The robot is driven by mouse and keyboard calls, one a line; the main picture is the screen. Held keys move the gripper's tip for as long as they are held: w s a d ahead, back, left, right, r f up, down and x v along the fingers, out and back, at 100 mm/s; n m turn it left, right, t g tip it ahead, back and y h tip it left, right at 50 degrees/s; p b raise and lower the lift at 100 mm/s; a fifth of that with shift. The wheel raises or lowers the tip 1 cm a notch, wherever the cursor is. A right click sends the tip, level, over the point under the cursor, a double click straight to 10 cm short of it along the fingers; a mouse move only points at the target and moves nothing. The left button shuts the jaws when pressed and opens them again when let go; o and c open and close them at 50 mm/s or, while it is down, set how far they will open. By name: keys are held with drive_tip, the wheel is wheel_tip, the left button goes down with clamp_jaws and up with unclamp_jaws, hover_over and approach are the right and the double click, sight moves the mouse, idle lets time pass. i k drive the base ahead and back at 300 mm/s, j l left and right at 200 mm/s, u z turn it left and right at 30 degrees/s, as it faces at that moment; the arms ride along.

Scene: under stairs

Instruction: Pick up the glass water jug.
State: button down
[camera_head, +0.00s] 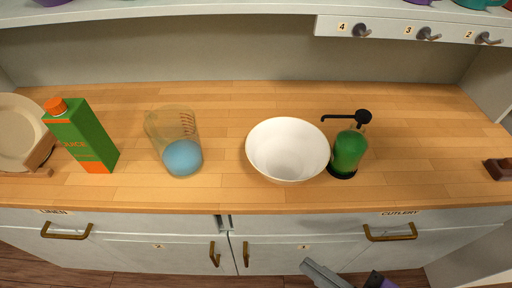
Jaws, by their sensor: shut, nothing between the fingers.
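The glass water jug (172,125) stands upright on the wooden counter, left of the middle. It is clear, with red markings on its right side and a spout or handle-like bulge at its upper left. Its lower part shows a rounded blue content, which looks like water. Nothing touches the jug. Only grey and dark purple pieces of my own arm show at the bottom edge, right of the middle, below the counter front. I cannot make out my gripper's fingers.
A green juice carton (83,136) stands left of the jug, by a cream plate (17,125). A white bowl (287,148) and a green soap dispenser (348,152) stand to its right. A shelf with hooks (425,33) overhangs the back.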

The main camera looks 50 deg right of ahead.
sight(172, 130)
drive_tip(key=i+j, duration=0.1)
drive_tip(key=j, duration=0.35)
drive_tip(key=i+j, duration=0.1)
drive_tip(key=j, duration=0.35)
drive_tip(key=i+j, duration=0.1)
drive_tip(key=j, duration=0.35)
drive_tip(key=i+j+u, duration=0.1)
drive_tip(key=j, duration=0.35)
drive_tip(key=i+j, duration=0.15)
drive_tip(key=j, duration=0.25)
drive_tip(key=i+l, duration=0.2)
drive_tip(key=i, duration=0.05)
